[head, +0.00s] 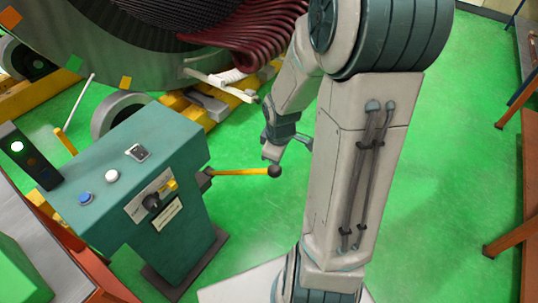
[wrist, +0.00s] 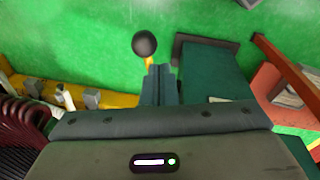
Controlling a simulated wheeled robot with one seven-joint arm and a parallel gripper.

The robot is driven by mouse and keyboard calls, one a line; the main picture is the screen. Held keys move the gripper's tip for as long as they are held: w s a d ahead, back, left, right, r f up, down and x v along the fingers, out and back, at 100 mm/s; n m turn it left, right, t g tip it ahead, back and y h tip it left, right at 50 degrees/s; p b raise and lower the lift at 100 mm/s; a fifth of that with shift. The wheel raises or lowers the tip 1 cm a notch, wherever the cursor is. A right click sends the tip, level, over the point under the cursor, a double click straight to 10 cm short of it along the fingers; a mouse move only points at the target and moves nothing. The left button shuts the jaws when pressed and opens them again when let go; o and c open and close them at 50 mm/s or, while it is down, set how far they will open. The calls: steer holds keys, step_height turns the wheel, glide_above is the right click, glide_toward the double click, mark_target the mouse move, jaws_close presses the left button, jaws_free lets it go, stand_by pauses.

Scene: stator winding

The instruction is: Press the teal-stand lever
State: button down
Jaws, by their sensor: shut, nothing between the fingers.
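The teal stand (head: 180,245) is at the lower left of the head view. Its lever (head: 240,172) is a yellow rod sticking out nearly level to the right, ending in a dark ball knob (head: 275,171). My gripper (head: 270,153) is just above the knob in that picture, with its fingers shut and empty. In the wrist view, my fingertips (wrist: 159,69) are together, and the knob (wrist: 145,44) shows just beyond them, slightly left. Most of the rod is hidden behind the fingers there. I cannot tell whether the fingers touch the lever.
The stand's top has a blue button (head: 86,198), a white button (head: 112,176) and a switch (head: 138,152). The large stator with dark red windings (head: 240,35) is at the back. An orange-brown frame (head: 525,235) is at the right. Green floor is clear between.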

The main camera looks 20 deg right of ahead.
steer(key=s+d+r, duration=0.1)
steer(key=s+d, duration=0.1)
steer(key=d, duration=0.2)
steer(key=s+a+r+m, duration=0.4)
steer(key=a+r, duration=0.1)
steer(key=r, duration=0.2)
steer(key=s+a+r+m+t, duration=0.1)
steer(key=s+a+r+m, duration=0.4)
steer(key=r, duration=0.3)
steer(key=shift+s, duration=0.2)
